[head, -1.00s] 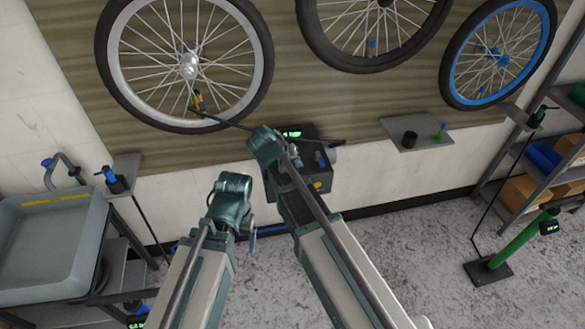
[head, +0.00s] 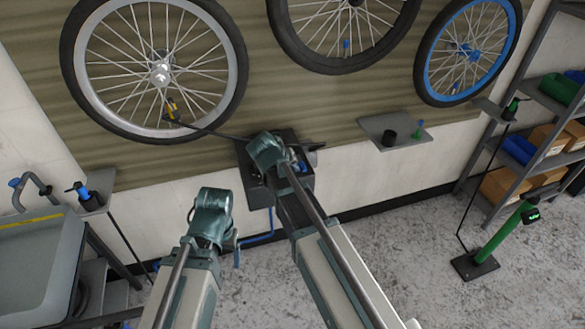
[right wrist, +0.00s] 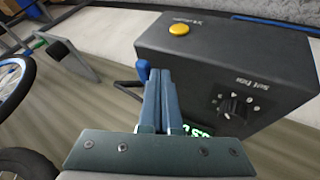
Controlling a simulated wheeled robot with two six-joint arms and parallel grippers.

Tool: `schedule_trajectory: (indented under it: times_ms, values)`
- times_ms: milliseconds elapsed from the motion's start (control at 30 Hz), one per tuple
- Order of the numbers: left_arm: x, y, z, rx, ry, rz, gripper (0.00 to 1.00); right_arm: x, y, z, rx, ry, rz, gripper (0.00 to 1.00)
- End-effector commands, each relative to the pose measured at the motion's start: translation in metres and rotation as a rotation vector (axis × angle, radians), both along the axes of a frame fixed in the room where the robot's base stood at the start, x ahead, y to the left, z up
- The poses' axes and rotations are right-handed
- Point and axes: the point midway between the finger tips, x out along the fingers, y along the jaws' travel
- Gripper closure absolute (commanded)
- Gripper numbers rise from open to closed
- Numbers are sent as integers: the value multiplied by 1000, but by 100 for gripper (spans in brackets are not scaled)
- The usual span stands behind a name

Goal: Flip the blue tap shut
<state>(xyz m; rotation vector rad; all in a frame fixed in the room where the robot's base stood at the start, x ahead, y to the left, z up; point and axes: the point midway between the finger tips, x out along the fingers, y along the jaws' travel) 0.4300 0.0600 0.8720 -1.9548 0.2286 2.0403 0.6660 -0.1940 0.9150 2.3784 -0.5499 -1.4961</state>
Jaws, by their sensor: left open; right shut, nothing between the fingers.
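A dark box (head: 257,193) is mounted on the wall behind my right arm in the head view. In the right wrist view the box (right wrist: 265,60) has a yellow button and a black dial. A blue lever, seemingly the blue tap (right wrist: 142,69), sticks up beside the box, just left of my right fingertips; contact cannot be told. My right gripper (right wrist: 164,78) is shut and empty, in front of the box and partly hiding its green display. My left gripper (head: 236,250) is open and empty, lower left of the box, its fingers mostly hidden by its wrist.
A sink (head: 30,262) with a blue-topped faucet (head: 14,183) stands at the left, beside a small shelf (head: 98,190). Wheels hang on the wall above. A small shelf (head: 372,124) is right of the box. A green pump (head: 500,232) stands at the right on open floor.

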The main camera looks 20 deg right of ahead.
Motion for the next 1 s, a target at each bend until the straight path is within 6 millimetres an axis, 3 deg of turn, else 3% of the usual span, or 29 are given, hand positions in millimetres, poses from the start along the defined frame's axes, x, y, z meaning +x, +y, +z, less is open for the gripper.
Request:
schedule_trajectory:
  times_ms: [667, 1000]
  values:
    - [0, 0, 0, 0, 0, 0, 21, -6, -11, 0, 0, 0, 138, 100]
    - [0, 0, 0, 0, 0, 0, 21, -11, -32, 0, 1, -1, 400, 100]
